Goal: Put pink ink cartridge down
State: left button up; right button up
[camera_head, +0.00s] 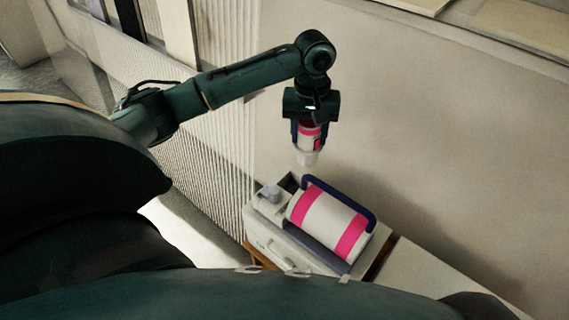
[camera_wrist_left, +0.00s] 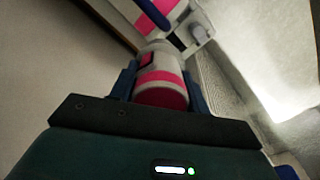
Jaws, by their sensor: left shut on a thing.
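The pink ink cartridge (camera_head: 308,141) is white with pink bands and has a pale tip pointing down. My left gripper (camera_head: 309,132) is shut on it and holds it in the air, above and behind the white machine on the table. In the left wrist view the cartridge (camera_wrist_left: 161,80) sits between the two blue fingers of my left gripper (camera_wrist_left: 163,85). My right gripper is not in view.
A white machine (camera_head: 262,237) stands on the table below, with a large white and pink cylinder (camera_head: 328,221) and a blue handle on it. A pale table surface (camera_head: 425,275) extends to the right. A plain wall (camera_head: 430,120) is behind, and a ribbed panel (camera_head: 215,130) is on the left.

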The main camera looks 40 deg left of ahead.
pick_arm(q)
jog(key=a+f+n+p, duration=0.1)
jog(key=a+n, duration=0.1)
jog(key=a, duration=0.2)
jog(key=b, duration=0.6)
send_over(292, 174)
jog(key=s+d, duration=0.2)
jog(key=s, duration=0.1)
notch_tip(292, 174, down, 6)
jog(key=f+b, duration=0.4)
jog(key=f, duration=0.7)
jog(key=shift+s+f, duration=0.2)
jog(key=shift+f, duration=0.15)
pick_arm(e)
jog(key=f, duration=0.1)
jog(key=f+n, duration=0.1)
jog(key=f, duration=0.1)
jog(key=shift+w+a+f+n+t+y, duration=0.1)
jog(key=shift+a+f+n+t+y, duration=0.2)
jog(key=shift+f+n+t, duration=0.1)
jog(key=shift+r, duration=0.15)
